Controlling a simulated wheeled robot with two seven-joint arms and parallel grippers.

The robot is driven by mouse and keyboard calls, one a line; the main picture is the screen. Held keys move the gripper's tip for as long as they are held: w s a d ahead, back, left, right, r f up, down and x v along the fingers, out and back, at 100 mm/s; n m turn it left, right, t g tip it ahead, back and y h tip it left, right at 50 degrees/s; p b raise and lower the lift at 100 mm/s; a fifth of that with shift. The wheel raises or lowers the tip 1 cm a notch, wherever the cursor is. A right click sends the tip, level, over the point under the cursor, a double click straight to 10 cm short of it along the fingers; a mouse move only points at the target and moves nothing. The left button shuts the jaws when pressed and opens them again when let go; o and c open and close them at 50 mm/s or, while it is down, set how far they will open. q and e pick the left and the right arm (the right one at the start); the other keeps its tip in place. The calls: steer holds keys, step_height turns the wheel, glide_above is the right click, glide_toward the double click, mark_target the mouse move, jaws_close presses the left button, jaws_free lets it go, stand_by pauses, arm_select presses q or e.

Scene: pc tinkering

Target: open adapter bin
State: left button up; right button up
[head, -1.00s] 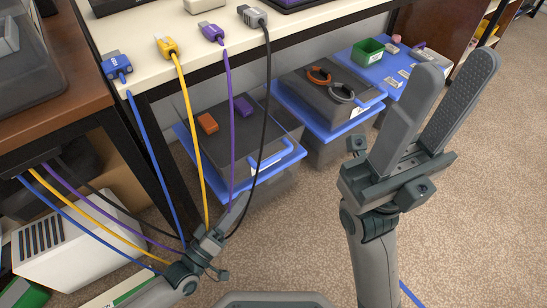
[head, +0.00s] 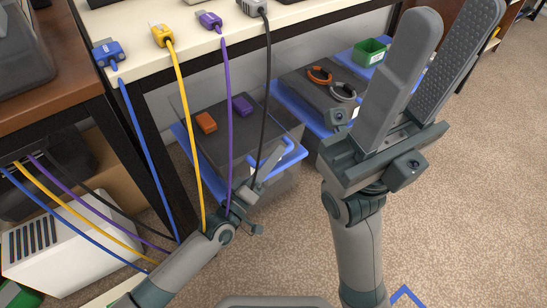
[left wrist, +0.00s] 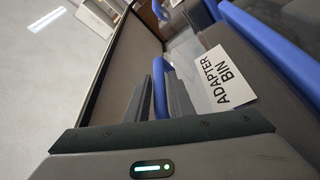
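The adapter bin is a grey see-through box with a dark lid (head: 222,134) and a blue handle (head: 284,151) on its front, standing on the floor under the white table. Its white label (left wrist: 222,77) reads "ADAPTER BIN" in the left wrist view. The lid looks shut. My left gripper (head: 267,166) is at the front handle; the handle shows between its fingers (left wrist: 160,92), which stand a little apart and do not look clamped. My right gripper (head: 432,75) is open and empty, raised to the right.
A second bin (head: 317,93) carrying two cable rings stands behind right. Blue, yellow, purple and black cables hang in front from the white table (head: 135,52). Carpet is clear at right.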

arm_select(q)
steer(key=shift+w, duration=0.1)
jaws_close()
steer(key=shift+d, duration=0.15)
